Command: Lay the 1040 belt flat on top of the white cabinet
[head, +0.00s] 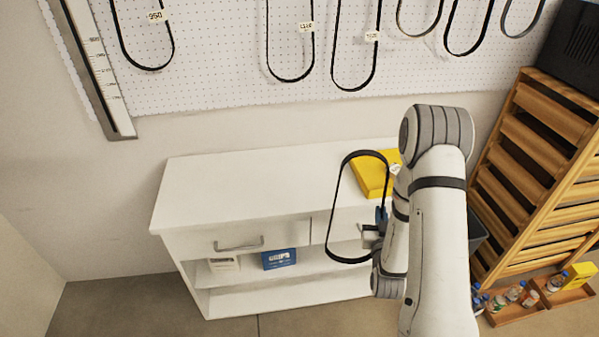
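A black belt (332,205) forms a long, narrow loop in front of the white cabinet (235,190). The loop's upper end overlaps the cabinet top in the picture, and its lower end hangs before the cabinet front. A small white tag (395,169) shows by its upper right side; I cannot read it. My arm partly hides the grip and the cabinet's right end.
A yellow box (371,175) lies on the right part of the cabinet top; the left and middle are clear. Several belts hang on the pegboard (220,60) above. A wooden slatted rack (540,150) stands at the right. A blue box (279,259) is on the shelf.

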